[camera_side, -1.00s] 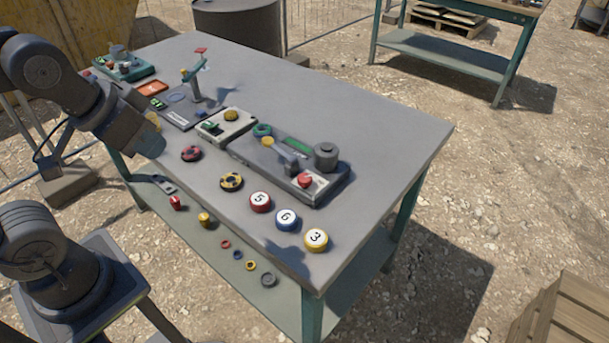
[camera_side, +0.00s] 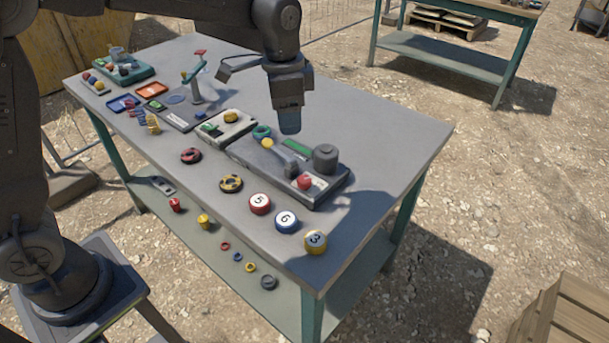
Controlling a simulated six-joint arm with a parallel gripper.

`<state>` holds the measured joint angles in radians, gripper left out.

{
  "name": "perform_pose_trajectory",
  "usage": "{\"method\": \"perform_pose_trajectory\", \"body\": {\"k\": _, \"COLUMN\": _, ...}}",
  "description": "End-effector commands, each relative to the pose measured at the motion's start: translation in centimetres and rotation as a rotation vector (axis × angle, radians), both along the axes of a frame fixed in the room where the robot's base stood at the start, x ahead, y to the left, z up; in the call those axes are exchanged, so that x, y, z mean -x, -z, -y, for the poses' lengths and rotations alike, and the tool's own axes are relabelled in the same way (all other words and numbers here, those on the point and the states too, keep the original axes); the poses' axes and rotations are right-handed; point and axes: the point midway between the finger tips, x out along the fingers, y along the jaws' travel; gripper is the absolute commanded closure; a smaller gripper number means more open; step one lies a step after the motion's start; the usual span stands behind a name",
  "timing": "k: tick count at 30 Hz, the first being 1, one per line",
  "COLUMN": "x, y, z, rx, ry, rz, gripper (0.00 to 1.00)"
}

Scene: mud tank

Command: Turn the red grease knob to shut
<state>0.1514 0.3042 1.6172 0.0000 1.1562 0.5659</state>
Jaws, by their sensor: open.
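A red knob (camera_side: 304,182) sits on a pale plate at the near right end of a long dark grey panel (camera_side: 250,157) on the workbench. My gripper (camera_side: 289,126) points down above the far edge of this panel, beyond the red knob and apart from it. My gripper is open, though its fingers overlap in this view and the gap does not show. I see nothing held in it. The knob is unobstructed, but its turn angle is too small to read.
On the same panel stand a dark grey cylinder (camera_side: 325,158), a lever with a yellow knob (camera_side: 267,143) and a green strip (camera_side: 297,149). Numbered discs (camera_side: 287,220) lie along the bench's near edge. The bench's right part (camera_side: 385,140) is clear.

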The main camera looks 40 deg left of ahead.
Motion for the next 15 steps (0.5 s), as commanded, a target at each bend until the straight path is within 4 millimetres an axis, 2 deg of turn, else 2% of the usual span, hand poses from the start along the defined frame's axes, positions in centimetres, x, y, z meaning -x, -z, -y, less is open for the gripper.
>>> {"method": "perform_pose_trajectory", "body": {"k": 1, "x": -1.0, "y": 1.1, "z": 0.6, "rx": -0.005, "ry": 0.033, "rz": -0.023, "gripper": 0.40}}
{"method": "perform_pose_trajectory", "body": {"k": 6, "x": -2.7, "y": 2.9, "z": 1.4, "rx": -0.012, "ry": 0.098, "rz": -0.059, "gripper": 0.40}}
{"method": "perform_pose_trajectory", "body": {"k": 11, "x": -2.9, "y": 4.0, "z": 1.6, "rx": -0.013, "ry": 0.109, "rz": -0.067, "gripper": 0.40}}
{"method": "perform_pose_trajectory", "body": {"k": 15, "x": -2.8, "y": 6.1, "z": 1.5, "rx": -0.014, "ry": 0.108, "rz": -0.067, "gripper": 0.40}}
